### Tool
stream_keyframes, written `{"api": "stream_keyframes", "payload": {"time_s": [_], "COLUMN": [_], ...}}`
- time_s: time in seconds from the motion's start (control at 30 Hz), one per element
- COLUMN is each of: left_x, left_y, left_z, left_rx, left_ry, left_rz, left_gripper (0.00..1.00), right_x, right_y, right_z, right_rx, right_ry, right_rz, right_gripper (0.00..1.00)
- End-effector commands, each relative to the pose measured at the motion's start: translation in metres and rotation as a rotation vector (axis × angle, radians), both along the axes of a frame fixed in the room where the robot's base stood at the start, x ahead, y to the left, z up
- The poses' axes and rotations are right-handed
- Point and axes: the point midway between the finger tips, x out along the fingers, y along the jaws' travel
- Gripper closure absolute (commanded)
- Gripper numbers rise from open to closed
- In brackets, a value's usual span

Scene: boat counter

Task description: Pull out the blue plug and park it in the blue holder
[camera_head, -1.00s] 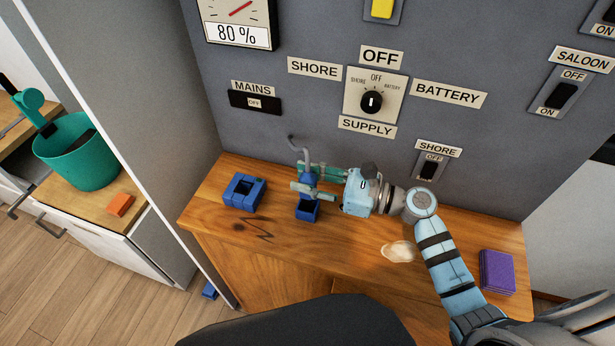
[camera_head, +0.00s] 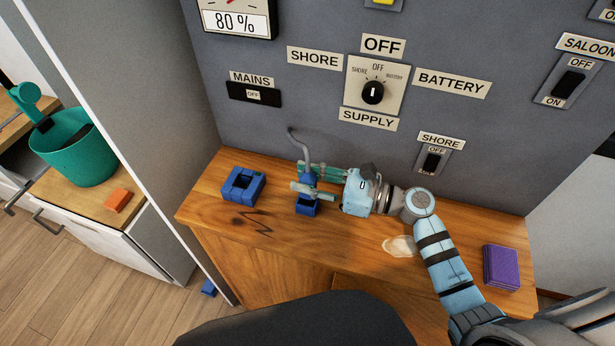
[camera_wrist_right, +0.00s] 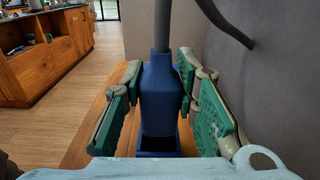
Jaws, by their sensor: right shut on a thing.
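The blue plug (camera_head: 308,181) stands upright with a grey cable rising from its top. My right gripper (camera_head: 310,181) is shut on it, coming in from the right. In the right wrist view the plug (camera_wrist_right: 160,100) sits between the two green finger pads. Directly under it is a small blue box with a dark opening (camera_head: 306,209). I cannot tell whether the plug's lower end is inside that opening or just above it. A wider blue block with a square opening (camera_head: 243,186), seemingly empty, stands to the left on the wooden counter. My left gripper is not in view.
The grey panel (camera_head: 310,140) with switches and a rotary knob (camera_head: 373,93) rises behind the counter (camera_head: 345,240). A purple block (camera_head: 501,266) lies at the counter's right, a pale patch (camera_head: 399,245) in front of my right arm. The counter between the blue pieces is clear.

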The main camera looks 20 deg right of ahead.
Motion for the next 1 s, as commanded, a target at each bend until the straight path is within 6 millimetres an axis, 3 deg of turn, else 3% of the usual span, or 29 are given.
{"api": "stream_keyframes", "payload": {"time_s": [0.67,0.7,0.8,0.87,1.0], "left_x": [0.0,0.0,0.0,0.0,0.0], "left_y": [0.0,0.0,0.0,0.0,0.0], "left_z": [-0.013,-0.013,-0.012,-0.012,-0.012], "left_rx": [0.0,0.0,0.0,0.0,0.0], "left_ry": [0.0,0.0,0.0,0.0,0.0], "left_rz": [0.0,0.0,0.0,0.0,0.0], "left_gripper": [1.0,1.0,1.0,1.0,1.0], "right_x": [0.0,0.0,0.0,0.0,0.0], "right_y": [0.0,0.0,0.0,0.0,0.0], "right_z": [-0.018,-0.018,-0.017,-0.017,-0.017], "right_rx": [0.001,0.001,0.001,0.001,0.001], "right_ry": [0.002,0.001,0.001,0.001,0.001], "right_rz": [0.0,0.0,0.0,0.0,0.0], "right_gripper": [1.0,0.72,0.56,0.5,0.5]}}
